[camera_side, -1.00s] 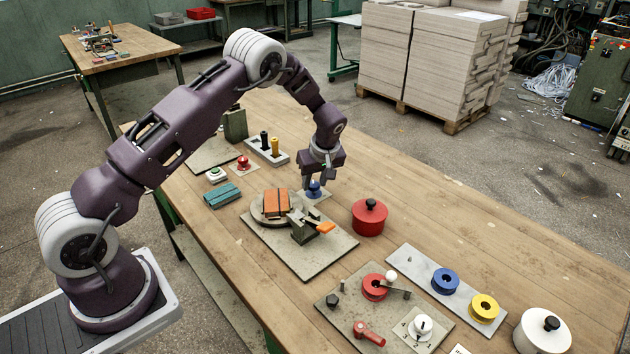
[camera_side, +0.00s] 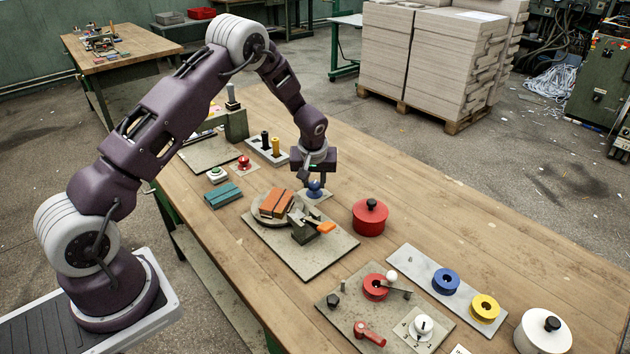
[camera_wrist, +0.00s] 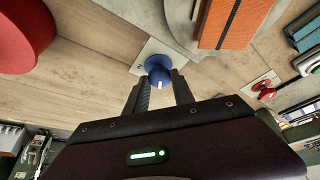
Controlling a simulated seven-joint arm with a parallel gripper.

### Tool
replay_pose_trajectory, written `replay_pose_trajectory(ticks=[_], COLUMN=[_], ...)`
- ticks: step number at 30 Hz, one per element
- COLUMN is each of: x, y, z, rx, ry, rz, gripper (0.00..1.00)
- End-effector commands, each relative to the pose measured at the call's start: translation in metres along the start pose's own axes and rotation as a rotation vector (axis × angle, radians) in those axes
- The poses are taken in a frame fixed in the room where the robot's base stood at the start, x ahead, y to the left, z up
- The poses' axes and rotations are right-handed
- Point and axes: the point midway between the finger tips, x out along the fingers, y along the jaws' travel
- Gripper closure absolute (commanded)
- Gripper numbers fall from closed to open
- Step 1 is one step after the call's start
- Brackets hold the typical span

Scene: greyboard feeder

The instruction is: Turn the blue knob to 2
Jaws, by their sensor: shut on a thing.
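The blue knob (camera_side: 315,187) stands on a small pale plate (camera_side: 325,196) near the middle of the bench. My gripper (camera_side: 314,181) is over it, pointing down, with its fingers shut on the knob. In the wrist view the knob (camera_wrist: 157,68) sits at the tips of my two dark fingers (camera_wrist: 161,92), with a white mark on its near side.
A red lidded pot (camera_side: 370,218) stands to the right. A turntable with an orange block (camera_side: 276,203) and a clamp with an orange handle (camera_side: 326,228) are close in front. A white dial (camera_side: 421,325) is farther right. Open bench lies behind the pot.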

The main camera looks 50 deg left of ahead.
Motion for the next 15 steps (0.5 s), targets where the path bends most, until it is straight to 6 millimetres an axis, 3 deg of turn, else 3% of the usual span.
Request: replay_pose_trajectory(ticks=[15], x=[0.0003], y=[-0.0052], z=[-0.0016], rx=[0.446], ry=[-0.001], rz=[0.189], gripper=[1.00])
